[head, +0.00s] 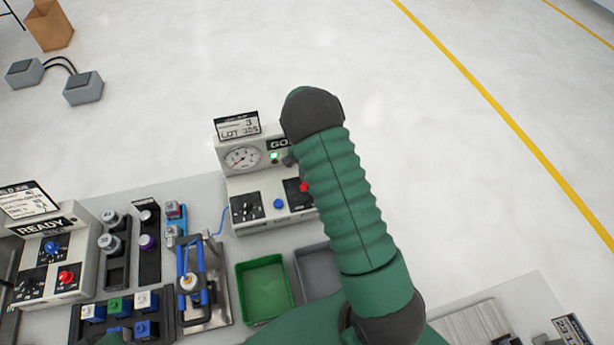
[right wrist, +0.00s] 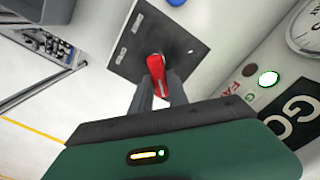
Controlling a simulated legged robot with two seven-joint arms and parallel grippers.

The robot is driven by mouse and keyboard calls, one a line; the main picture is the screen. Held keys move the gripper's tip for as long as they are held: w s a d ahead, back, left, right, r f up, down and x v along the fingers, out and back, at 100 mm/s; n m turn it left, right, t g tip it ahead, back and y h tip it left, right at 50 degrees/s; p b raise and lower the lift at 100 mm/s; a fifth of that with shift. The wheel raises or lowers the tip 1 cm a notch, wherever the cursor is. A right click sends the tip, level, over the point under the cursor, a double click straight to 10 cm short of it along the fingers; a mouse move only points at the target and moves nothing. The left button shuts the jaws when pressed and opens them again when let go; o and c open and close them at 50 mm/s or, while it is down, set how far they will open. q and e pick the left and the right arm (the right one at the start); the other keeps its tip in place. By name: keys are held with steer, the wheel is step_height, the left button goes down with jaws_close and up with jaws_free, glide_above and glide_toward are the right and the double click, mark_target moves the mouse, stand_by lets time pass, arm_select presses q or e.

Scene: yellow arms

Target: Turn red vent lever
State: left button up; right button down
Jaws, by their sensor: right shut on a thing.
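The red vent lever (right wrist: 157,65) stands out from a dark square plate (right wrist: 160,40) on the pale machine in the right wrist view. My right gripper (right wrist: 163,88) is shut on it, with one grey finger on each side. In the head view only a bit of the red lever (head: 304,187) shows at the left edge of my green right arm. That arm hides most of the plate and my right gripper there. I cannot tell the lever's exact angle. My left gripper is not in view.
The machine has a gauge (head: 242,158), a lit green lamp (head: 275,158), a black dial (head: 244,208) and a blue knob (head: 278,204). A green bin (head: 264,287) and a grey bin (head: 316,272) stand in front. A second READY machine (head: 48,262) stands at the left.

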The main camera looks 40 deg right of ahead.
stand_by(0.5)
steer(key=c, duration=1.5)
jaws_free()
steer(key=shift+a, duration=0.1)
steer(key=shift+o, duration=1.1)
step_height(320, 180, up, 17)
steer(key=b, duration=0.2)
steer(key=shift+b, duration=0.35)
steer(key=shift+f, duration=0.1)
steer(key=s+a+f+n+t+b, duration=0.1)
steer(key=s+a+f+n, duration=0.2)
steer(key=a, duration=0.4)
steer(key=s+a+f+n+b, duration=0.2)
steer(key=s+a+n, duration=0.3)
steer(key=a, duration=0.3)
steer(key=s+a+f+n+t+b, duration=0.1)
steer(key=s+a+f+n, duration=0.3)
steer(key=a, duration=0.4)
steer(key=shift+s+f+n+t, duration=0.25)
steer(key=shift+f+n, duration=0.35)
steer(key=shift+n, duration=0.7)
